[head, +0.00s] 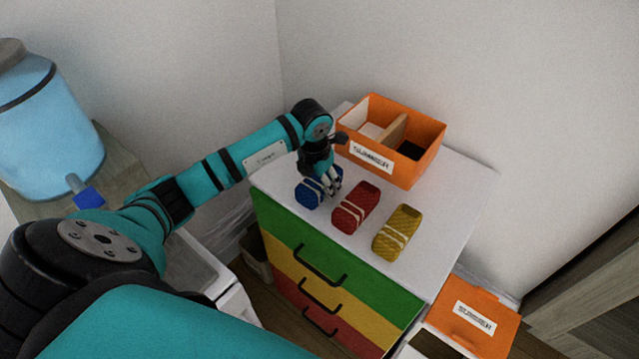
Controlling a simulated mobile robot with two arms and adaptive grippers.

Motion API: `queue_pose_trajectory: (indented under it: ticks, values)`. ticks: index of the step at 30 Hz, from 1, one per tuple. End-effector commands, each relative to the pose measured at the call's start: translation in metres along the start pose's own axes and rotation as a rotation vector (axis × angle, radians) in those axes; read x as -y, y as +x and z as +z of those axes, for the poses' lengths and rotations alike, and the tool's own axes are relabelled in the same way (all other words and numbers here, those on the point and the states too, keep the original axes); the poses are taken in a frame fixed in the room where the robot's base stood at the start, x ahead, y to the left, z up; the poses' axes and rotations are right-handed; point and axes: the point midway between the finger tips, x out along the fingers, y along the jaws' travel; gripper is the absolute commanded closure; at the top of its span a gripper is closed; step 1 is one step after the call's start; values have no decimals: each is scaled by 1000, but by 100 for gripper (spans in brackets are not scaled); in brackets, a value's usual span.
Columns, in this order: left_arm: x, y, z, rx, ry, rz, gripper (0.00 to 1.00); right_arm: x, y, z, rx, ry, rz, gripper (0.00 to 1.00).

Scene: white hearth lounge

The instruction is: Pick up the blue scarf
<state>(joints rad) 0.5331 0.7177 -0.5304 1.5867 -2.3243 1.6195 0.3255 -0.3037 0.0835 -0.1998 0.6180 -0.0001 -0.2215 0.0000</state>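The blue scarf (308,197) lies folded on the white top of the drawer cabinet (459,205), at the left of a row of scarves. A red scarf (356,207) lies to its right, and a yellow scarf (397,233) lies right of that. My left gripper (333,191) points down at the blue scarf and covers its right part. Its fingertips are at or just above the scarf. I cannot tell whether the fingers are closed on it. My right gripper does not show.
An orange divided box (420,172) stands behind the scarves. The cabinet has green, yellow and red drawers (320,269) with black handles. An orange lidded box (478,318) is at the lower right. A blue water dispenser (45,125) stands at left. The cabinet top's right side is clear.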

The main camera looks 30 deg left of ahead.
Motion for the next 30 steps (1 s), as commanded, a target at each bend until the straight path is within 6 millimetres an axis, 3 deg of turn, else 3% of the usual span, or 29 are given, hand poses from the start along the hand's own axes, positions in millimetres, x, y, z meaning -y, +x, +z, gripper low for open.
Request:
queue_pose_trajectory:
  ticks: [1, 8, 20, 30]
  values:
    - [0, 0, 0, 0, 0, 0, 47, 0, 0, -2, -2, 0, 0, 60]
    - [0, 0, 0, 0, 0, 0, 77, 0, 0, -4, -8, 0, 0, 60]
    - [0, -10, 3, 5, 1, 0, 77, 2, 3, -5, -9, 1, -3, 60]
    - [-1, -74, 10, 6, 1, 2, 77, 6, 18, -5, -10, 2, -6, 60]
